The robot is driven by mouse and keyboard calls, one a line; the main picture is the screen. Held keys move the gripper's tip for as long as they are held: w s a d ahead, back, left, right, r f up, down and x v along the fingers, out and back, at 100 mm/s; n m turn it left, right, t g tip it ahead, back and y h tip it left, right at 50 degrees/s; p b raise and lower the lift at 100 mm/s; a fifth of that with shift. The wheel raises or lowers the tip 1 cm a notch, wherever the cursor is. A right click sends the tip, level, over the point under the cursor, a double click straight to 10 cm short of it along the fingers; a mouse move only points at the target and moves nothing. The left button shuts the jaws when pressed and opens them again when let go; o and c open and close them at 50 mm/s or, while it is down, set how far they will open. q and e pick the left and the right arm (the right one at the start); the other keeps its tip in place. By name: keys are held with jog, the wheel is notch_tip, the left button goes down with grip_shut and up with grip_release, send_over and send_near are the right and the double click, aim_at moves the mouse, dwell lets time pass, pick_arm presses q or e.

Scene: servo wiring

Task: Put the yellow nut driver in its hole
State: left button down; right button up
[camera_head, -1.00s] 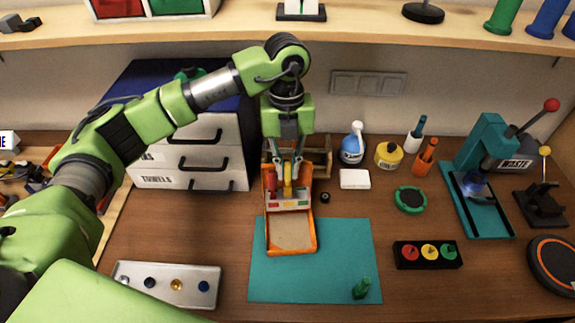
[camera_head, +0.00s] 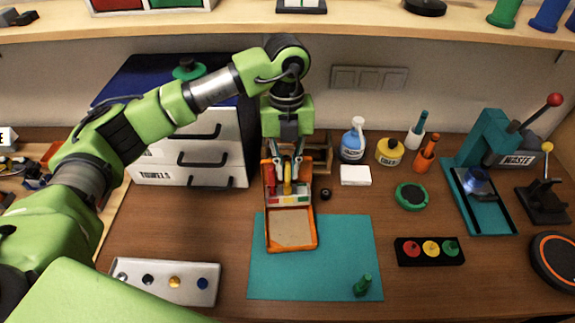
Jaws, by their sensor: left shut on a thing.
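The orange case (camera_head: 292,247) lies open at the middle of the bench, partly on the teal mat (camera_head: 345,245). Its back part has a rack (camera_head: 289,201) with red, yellow and green marks. My left gripper (camera_head: 287,165) points down over the rack and is shut on the yellow nut driver (camera_head: 288,187), which is upright between the fingers at the middle place. A red handle (camera_head: 269,175) stands to its left. The driver's lower end and its hole are hidden, so I cannot tell how deep it sits. My right gripper is not in view.
A wooden box (camera_head: 320,153) stands close behind the case. A small black ring (camera_head: 325,194) and a white block (camera_head: 355,175) lie to its right. A green peg (camera_head: 362,285) stands on the mat. A drawer cabinet (camera_head: 160,165) stands at the left.

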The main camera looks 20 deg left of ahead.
pick_arm(q)
jog(key=shift+f, duration=0.3)
jog(key=c, duration=1.5)
grip_release()
jog(key=shift+r, duration=0.1)
jog(key=shift+r, duration=0.65)
jog(key=shift+w+a+r+p, duration=0.15)
jog(key=shift+r+p, duration=0.75)
jog(key=shift+r, duration=0.5)
jog(key=shift+w+d+r+p, duration=0.1)
jog(key=shift+r+p, duration=0.8)
jog(key=shift+r, duration=0.5)
